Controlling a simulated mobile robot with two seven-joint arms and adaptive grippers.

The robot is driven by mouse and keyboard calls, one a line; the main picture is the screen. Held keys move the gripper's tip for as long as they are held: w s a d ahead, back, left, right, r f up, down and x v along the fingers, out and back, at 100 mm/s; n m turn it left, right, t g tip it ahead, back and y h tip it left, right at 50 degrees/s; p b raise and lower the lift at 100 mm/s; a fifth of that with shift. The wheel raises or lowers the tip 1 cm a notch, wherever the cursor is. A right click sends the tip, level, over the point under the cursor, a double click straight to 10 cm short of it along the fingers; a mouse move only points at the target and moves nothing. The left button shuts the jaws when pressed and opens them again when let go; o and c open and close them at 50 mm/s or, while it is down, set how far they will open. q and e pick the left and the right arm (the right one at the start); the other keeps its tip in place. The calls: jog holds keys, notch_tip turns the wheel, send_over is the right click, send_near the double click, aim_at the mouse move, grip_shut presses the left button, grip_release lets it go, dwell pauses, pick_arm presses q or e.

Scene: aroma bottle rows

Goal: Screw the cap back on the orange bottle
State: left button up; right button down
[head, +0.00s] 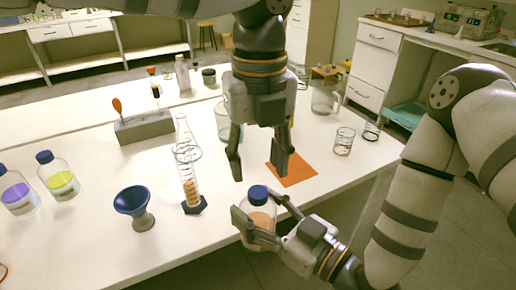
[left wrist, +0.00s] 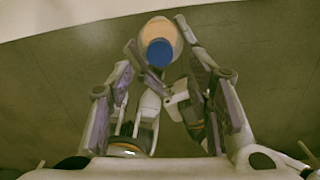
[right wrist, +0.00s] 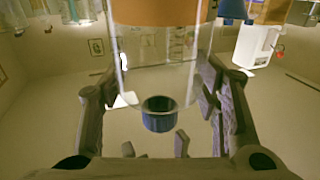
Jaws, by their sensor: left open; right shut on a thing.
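The orange bottle (head: 258,215) is clear, holds orange liquid and stands upright in my right gripper (head: 262,218), off the table's front edge. A blue cap (head: 258,194) sits at its mouth; I cannot tell how tightly. My left gripper (head: 260,168) is open and empty, pointing down just above the cap. In the left wrist view the cap (left wrist: 159,53) and bottle (left wrist: 161,32) lie centred beyond the open fingers. In the right wrist view the bottle (right wrist: 160,55) is between the fingers, with the cap (right wrist: 159,114) at its lower end.
An orange mat (head: 293,170) lies behind the bottle. A blue funnel (head: 133,202), a graduated cylinder (head: 189,180), and purple (head: 16,195) and yellow (head: 59,180) bottles stand to the left. Small beakers (head: 343,142) stand at the right. The table front (head: 110,250) is clear.

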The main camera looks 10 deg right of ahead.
pick_arm(q)
jog(key=n, duration=0.7)
jog(key=shift+r+n, duration=0.25)
jog(key=shift+n, duration=0.15)
jog(key=n, duration=0.4)
jog(key=shift+r, duration=0.15)
jog(key=n, duration=0.3)
jog(key=shift+r+n, duration=0.1)
jog(key=shift+n, duration=0.3)
jog(key=n, duration=0.3)
jog(key=shift+r+n, duration=0.15)
jog(key=shift+n, duration=0.15)
jog(key=n, duration=0.3)
jog(key=shift+r+n, duration=0.1)
jog(key=shift+n, duration=0.3)
jog(key=n, duration=0.6)
jog(key=shift+r, duration=0.2)
jog(key=n, duration=0.4)
jog(key=shift+r, duration=0.15)
